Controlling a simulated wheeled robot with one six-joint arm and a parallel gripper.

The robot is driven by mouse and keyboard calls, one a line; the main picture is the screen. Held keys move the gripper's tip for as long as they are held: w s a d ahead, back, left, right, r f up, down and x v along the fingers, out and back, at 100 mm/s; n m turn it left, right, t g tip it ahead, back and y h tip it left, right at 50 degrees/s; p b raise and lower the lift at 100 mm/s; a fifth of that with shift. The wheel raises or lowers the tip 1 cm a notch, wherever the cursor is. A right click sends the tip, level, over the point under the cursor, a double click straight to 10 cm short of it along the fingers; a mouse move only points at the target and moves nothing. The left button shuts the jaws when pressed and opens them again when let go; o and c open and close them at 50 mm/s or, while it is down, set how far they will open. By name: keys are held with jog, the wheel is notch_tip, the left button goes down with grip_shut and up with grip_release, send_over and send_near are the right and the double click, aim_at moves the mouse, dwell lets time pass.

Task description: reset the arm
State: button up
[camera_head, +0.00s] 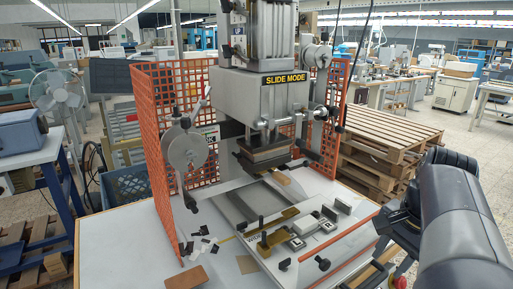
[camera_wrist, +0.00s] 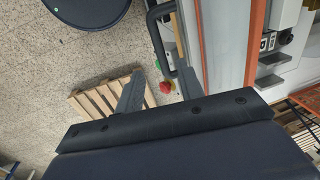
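My arm comes in at the right of the head view, folded beside the machine table. My gripper (camera_head: 392,222) is low at the right edge of the table, clear of the stamping machine (camera_head: 262,95). In the wrist view my gripper (camera_wrist: 160,76) shows two dark fingers set apart, with nothing held between them. Behind them are the floor, a red button (camera_wrist: 165,87) and a black bar (camera_wrist: 158,40). Whether the fingers are close to that bar is hard to tell.
An orange mesh guard (camera_head: 155,120) stands around the machine. Wooden pallets (camera_head: 385,135) are stacked behind my arm. Another pallet (camera_wrist: 100,100) lies on the floor in the wrist view.

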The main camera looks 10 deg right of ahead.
aim_at(372, 281)
jog(key=f, duration=0.2)
jog(key=w+f, duration=0.1)
jog(key=f, duration=0.4)
jog(key=shift+w+a, duration=0.15)
jog(key=shift+a, duration=0.15)
jog(key=shift+w+f, duration=0.15)
jog(key=shift+f, duration=0.1)
jog(key=shift+w+a, duration=0.1)
jog(key=shift+w, duration=0.1)
jog(key=shift+r, duration=0.1)
